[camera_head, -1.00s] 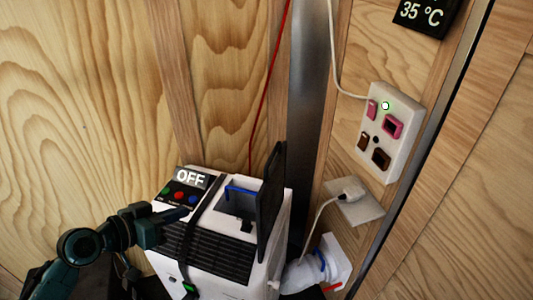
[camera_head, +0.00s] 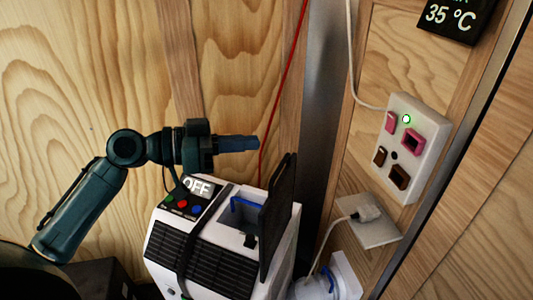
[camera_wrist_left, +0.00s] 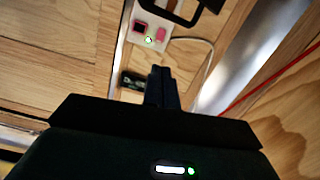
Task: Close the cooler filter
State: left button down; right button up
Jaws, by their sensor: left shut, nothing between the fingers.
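The cooler (camera_head: 205,245) is a white box with a black grille and a display reading OFF (camera_head: 198,187). Its black filter lid (camera_head: 277,215) stands upright, open, at the right of a recess (camera_head: 240,212) that has a blue strip inside. My left gripper (camera_head: 255,143) is shut and empty, in the air above and behind the cooler's display, pointing right, apart from the lid. Its shut fingers (camera_wrist_left: 163,88) also show in the left wrist view. My right gripper is not in view.
A wall panel with switches (camera_head: 412,145) and a plugged-in socket (camera_head: 368,215) are on the right wall. A red cable (camera_head: 285,80) hangs behind the cooler. A white pipe fitting (camera_head: 335,280) stands at its right.

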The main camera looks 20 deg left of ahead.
aim_at(266, 201)
pick_arm(q)
jog(key=shift+w+d+f+p, duration=0.15)
jog(key=shift+w+d+f, duration=0.15)
jog(key=shift+d+f, duration=0.35)
jog(key=shift+w+d+f+p, duration=0.1)
jog(key=shift+w+d+f, duration=0.15)
jog(key=shift+d+f, duration=0.45)
jog(key=shift+w+d+f+p, duration=0.15)
jog(key=shift+w+d+f, duration=0.15)
jog(key=shift+d+f, duration=0.35)
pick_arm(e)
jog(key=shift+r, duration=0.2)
pick_arm(q)
jog(key=shift+a+f, duration=0.15)
jog(key=shift+f, duration=0.05)
notch_tip(266, 201, down, 22)
jog(key=b, duration=2.2)
jog(key=shift+r+b, duration=0.15)
jog(key=shift+b, duration=0.25)
jog(key=shift+f+b, duration=0.5)
jog(key=shift+f, duration=0.05)
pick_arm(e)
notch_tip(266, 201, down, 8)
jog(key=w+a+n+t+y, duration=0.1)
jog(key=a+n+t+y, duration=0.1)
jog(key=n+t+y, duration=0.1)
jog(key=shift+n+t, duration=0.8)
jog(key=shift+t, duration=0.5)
